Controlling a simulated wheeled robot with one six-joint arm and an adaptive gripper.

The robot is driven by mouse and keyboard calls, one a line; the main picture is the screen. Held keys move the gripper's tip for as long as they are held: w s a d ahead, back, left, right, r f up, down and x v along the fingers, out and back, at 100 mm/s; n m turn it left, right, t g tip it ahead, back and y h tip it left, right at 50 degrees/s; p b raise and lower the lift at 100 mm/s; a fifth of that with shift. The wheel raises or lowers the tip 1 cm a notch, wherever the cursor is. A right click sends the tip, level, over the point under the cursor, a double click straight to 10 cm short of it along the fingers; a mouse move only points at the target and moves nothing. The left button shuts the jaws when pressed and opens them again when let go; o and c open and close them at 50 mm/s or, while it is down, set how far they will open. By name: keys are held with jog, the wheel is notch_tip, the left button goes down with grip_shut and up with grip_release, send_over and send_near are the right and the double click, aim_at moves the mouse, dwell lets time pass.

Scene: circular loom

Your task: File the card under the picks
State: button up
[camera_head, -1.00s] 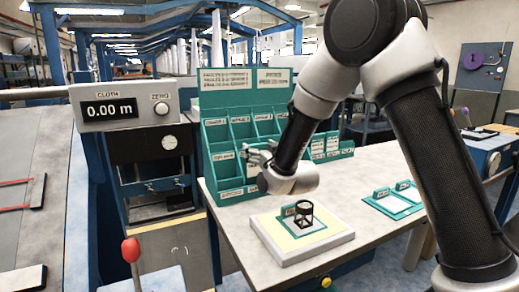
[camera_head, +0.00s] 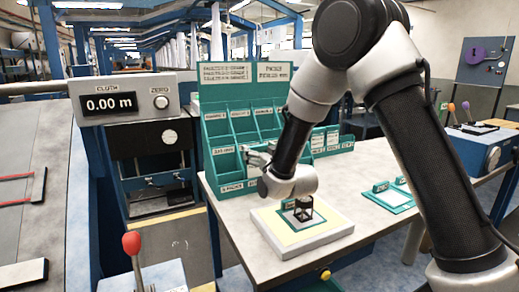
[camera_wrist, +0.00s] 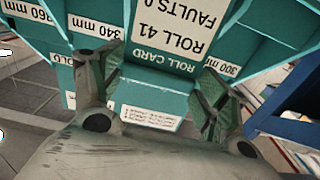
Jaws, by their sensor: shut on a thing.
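The roll card, reading "ROLL 41 FAULTS 0" with a teal "ROLL CARD" strip (camera_wrist: 160,72), lies between the two fingers of my gripper (camera_wrist: 155,95) in the wrist view. My gripper is shut on it. In the head view my gripper (camera_head: 258,158) is at the front of the teal sorting rack (camera_head: 205,135), near its lower left pockets. The card is too small to make out there. A label that seems to read "picks" (camera_head: 231,188) is on the rack's lower left front. Pocket labels such as "340 mm" (camera_wrist: 97,27) and "300 mm" (camera_wrist: 222,66) show upside down.
A white slab with a yellow top (camera_head: 272,240) bears a small black magnifier stand (camera_head: 303,208). Teal-edged cards (camera_head: 393,199) lie to its right on the grey table (camera_head: 350,197). A cloth counter (camera_head: 120,104) and a red-knobbed lever (camera_head: 131,244) stand at left.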

jog(key=shift+f, duration=0.9)
jog(key=o, duration=1.2)
jog(key=shift+r, duration=0.1)
notch_tip(320, 180, up, 10)
